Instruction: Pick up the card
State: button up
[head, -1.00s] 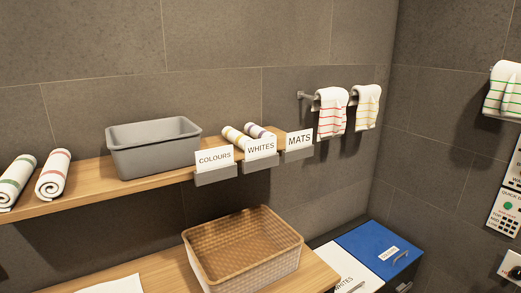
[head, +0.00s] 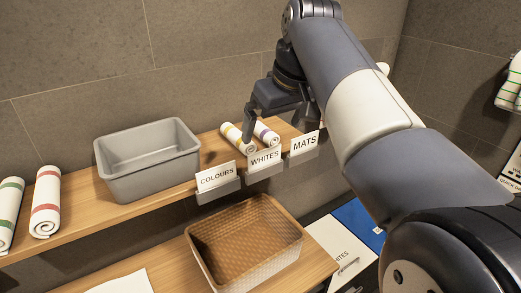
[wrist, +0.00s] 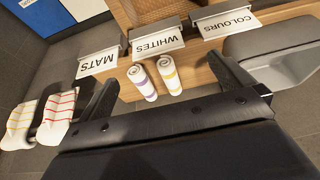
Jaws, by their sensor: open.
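Three white cards stand in grey holders along the shelf's front edge: COLOURS (head: 216,177), WHITES (head: 265,159) and MATS (head: 305,143). In the wrist view they appear upside down, with MATS (wrist: 98,62) at left, WHITES (wrist: 157,42) in the middle and COLOURS (wrist: 227,22) at right. My gripper (head: 277,122) is over the shelf near the rolled towels, apart from the cards. The WHITES card lies beyond the gap.
Two rolled towels (head: 238,138) lie on the shelf (head: 75,228) behind the cards. A grey bin (head: 150,165) stands left of them. A wicker basket (head: 205,262) sits on the lower counter. Towels hang on the wall (wrist: 60,108).

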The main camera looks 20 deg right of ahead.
aim_at(265, 151)
jog(key=x, duration=0.4)
jog(key=shift+w+f, duration=0.15)
jog(key=shift+f, duration=0.25)
jog(key=shift+p+x, duration=0.95)
jog(key=shift+x, duration=1.85)
jog(key=shift+w+d, duration=0.15)
jog(key=shift+w, duration=0.05)
jog(key=shift+r, duration=0.1)
jog(key=c, duration=0.9)
